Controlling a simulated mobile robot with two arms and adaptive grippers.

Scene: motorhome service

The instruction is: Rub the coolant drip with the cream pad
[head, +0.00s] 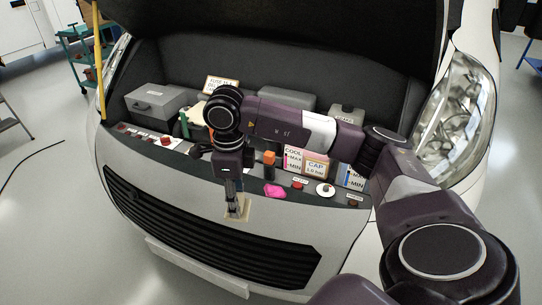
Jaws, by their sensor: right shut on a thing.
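My right gripper (233,196) points down in front of the motorhome's open engine bay. It is shut on the cream pad (241,210), which hangs at its fingertips over the front edge above the black grille. A bright pink patch (275,190) lies on the dark front ledge, to the right of the pad and apart from it. I cannot tell for sure whether it is the coolant drip or a cloth. My left gripper is out of view.
A white round item (325,189) lies right of the pink patch. A grey box (155,103) sits at left. The raised hood (290,35) hangs above.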

